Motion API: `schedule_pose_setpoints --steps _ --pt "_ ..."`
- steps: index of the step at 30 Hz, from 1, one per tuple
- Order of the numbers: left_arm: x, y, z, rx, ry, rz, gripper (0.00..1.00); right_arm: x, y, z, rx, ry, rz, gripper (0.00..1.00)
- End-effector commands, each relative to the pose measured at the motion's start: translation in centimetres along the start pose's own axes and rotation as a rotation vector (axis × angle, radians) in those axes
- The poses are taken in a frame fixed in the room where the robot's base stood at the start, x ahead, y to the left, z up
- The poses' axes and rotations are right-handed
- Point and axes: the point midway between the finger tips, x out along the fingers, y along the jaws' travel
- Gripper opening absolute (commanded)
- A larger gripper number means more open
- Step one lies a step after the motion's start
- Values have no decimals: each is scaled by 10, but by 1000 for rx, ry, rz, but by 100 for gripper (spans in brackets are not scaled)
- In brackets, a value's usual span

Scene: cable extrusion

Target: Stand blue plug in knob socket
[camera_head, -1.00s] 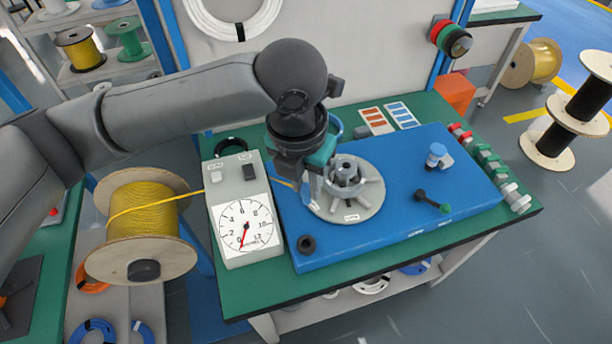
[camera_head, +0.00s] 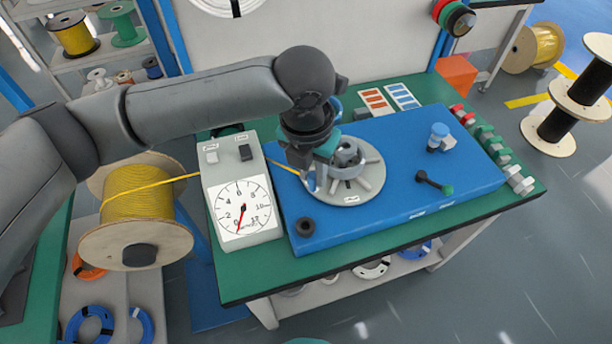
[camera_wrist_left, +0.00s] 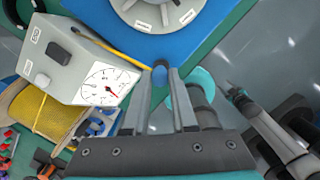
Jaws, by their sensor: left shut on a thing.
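My left gripper (camera_wrist_left: 160,82) is shut on a small blue piece, which looks like the blue plug (camera_wrist_left: 160,70). In the head view, the left gripper (camera_head: 308,184) is over the left edge of the grey round plate (camera_head: 364,200), and its fingers are partly hidden. A yellow cable (camera_wrist_left: 118,52) runs up to the held piece. A dark knob hub (camera_head: 346,152) with spokes stands on the plate. A black ring with a hole (camera_head: 305,227) sits at the blue board's front left; I cannot tell which is the knob socket. A gripper-like arm end (camera_wrist_left: 238,92), apparently my right, shows without clear jaws.
A grey gauge box (camera_head: 208,176) stands close left of the gripper, with the yellow spool (camera_head: 138,200) beyond. The blue board (camera_head: 400,170) carries a light-blue-capped post (camera_head: 438,134) and a green-tipped lever (camera_head: 434,183). Green and red parts line its right side. The board's front middle is clear.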

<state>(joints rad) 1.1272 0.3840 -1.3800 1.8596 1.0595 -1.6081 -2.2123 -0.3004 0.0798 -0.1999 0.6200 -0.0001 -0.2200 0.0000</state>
Motion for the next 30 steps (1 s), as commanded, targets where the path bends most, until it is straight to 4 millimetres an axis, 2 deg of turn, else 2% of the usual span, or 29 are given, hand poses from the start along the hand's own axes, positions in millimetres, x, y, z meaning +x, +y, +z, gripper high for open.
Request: schedule_pose_setpoints --steps 15,30 --pt "8 -3 53 -1 -1 1 0 1 0 0 0 0 0 50" --pt "16 -6 102 -2 -2 0 0 12 0 1 0 0 0 50"
